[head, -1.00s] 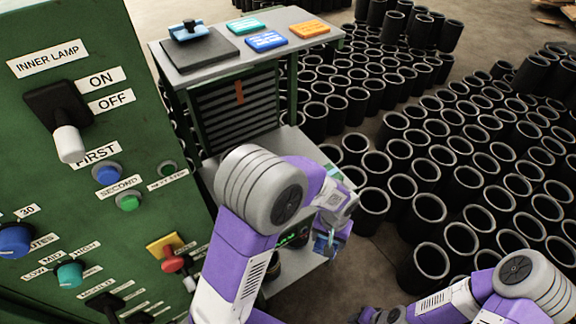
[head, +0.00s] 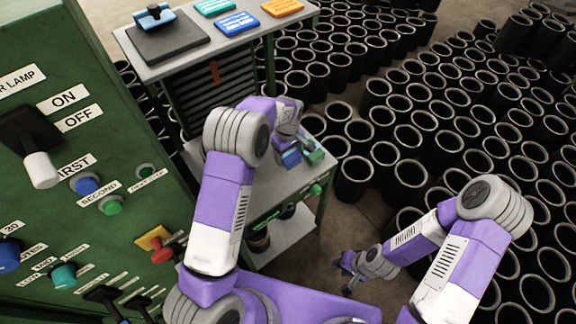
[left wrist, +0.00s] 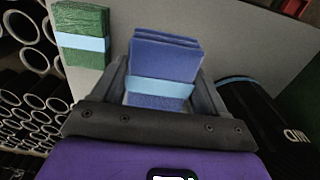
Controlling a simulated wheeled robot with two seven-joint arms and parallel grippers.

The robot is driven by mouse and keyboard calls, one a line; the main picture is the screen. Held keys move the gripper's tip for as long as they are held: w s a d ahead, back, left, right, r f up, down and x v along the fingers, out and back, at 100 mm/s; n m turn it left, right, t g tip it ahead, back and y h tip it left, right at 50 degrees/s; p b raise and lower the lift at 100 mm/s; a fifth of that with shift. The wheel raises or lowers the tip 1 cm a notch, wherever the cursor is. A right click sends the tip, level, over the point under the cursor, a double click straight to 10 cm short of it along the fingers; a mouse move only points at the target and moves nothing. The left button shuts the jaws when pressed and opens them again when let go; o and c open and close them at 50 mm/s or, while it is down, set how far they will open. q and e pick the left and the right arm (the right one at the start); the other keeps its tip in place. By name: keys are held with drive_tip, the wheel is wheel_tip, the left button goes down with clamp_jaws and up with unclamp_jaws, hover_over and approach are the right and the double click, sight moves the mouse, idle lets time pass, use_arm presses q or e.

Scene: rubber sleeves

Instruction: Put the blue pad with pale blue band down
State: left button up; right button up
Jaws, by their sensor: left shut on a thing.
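My left gripper (head: 289,150) is shut on the blue pad with pale blue band (head: 291,158). In the left wrist view the blue pad (left wrist: 166,58) stands out between the two fingers, its pale band (left wrist: 160,88) across it near the palm. It is over the lower grey shelf (head: 245,200); I cannot tell whether it touches it. A green pad with a pale blue band (head: 314,154) lies just right of it, and left of it in the left wrist view (left wrist: 83,35). My right gripper (head: 345,274) is open and empty, low at right of the shelf.
The upper grey table (head: 205,62) holds a black plate with a blue-handled block (head: 154,16) and coloured cards. A black rounded object (left wrist: 258,110) is close right of the gripper. Many black sleeves (head: 355,172) crowd the floor at right. A green control panel (head: 110,130) stands left.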

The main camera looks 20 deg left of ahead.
sight(288, 153)
use_arm(q)
drive_tip(key=shift+f, duration=3.5)
drive_tip(key=shift+f+b, duration=0.2)
drive_tip(key=shift+b, duration=0.2)
drive_tip(key=o, duration=1)
drive_tip(key=shift+r, duration=0.1)
wheel_tip(288, 153, up, 12)
drive_tip(key=shift+r+p, duration=0.15)
drive_tip(key=shift+p, duration=0.55)
